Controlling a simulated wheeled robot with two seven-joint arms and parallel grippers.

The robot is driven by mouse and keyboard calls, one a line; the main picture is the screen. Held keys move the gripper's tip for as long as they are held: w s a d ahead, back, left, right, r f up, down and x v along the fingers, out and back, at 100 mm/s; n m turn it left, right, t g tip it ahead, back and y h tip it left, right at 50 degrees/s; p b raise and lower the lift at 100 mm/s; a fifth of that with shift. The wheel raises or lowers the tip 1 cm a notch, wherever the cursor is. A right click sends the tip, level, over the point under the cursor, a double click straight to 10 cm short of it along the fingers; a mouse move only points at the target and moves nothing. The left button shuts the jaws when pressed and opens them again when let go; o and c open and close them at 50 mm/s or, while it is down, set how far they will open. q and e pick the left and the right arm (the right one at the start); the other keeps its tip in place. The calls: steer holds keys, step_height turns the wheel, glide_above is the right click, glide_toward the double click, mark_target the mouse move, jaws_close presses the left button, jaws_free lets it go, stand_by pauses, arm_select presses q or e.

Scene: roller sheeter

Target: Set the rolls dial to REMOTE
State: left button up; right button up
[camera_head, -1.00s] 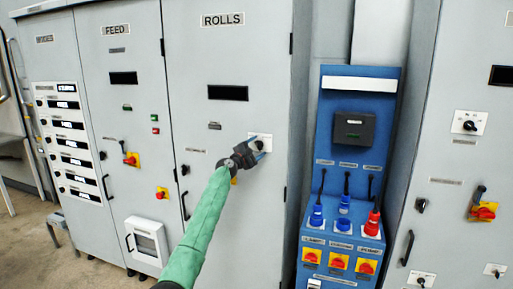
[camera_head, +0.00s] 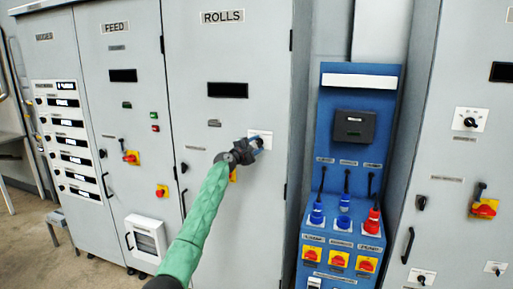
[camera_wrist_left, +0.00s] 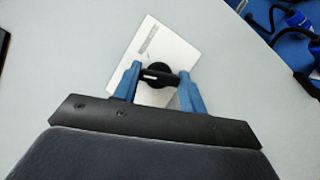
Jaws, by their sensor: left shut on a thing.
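The rolls dial (camera_wrist_left: 157,75) is a black round knob with a bar grip on a white plate (camera_wrist_left: 176,46), on the grey ROLLS cabinet door (camera_head: 232,60). In the wrist view my left gripper (camera_wrist_left: 158,79) has its blue fingers on both ends of the bar, shut on it. The bar lies across between the fingers, and the plate looks tilted in that view. In the head view my left gripper (camera_head: 258,144) covers most of the dial, with part of the white plate (camera_head: 266,135) showing. The plate's markings are too small to read. My right gripper is not in view.
A blue socket panel (camera_head: 340,130) with plugs and red-yellow switches stands right of the cabinet. The FEED cabinet (camera_head: 117,60) is to the left. A similar dial (camera_head: 470,123) is on the far right cabinet. A red-yellow switch (camera_head: 485,208) sits below it.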

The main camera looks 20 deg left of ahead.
arm_select(q)
steer(key=shift+m+g+y+b, duration=0.4)
steer(key=shift+m+g+b, duration=0.35)
steer(key=shift+m, duration=1.5)
steer(key=shift+m+g+y+b, duration=0.45)
steer(key=shift+m+g, duration=0.5)
steer(key=shift+m, duration=1.3)
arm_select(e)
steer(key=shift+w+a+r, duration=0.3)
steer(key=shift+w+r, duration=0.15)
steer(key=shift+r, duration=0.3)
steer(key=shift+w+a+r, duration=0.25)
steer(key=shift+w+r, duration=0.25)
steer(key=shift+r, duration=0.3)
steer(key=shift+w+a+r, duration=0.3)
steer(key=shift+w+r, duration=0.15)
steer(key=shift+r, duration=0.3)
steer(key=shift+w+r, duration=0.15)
arm_select(q)
steer(key=o, duration=1)
steer(key=shift+r, duration=0.1)
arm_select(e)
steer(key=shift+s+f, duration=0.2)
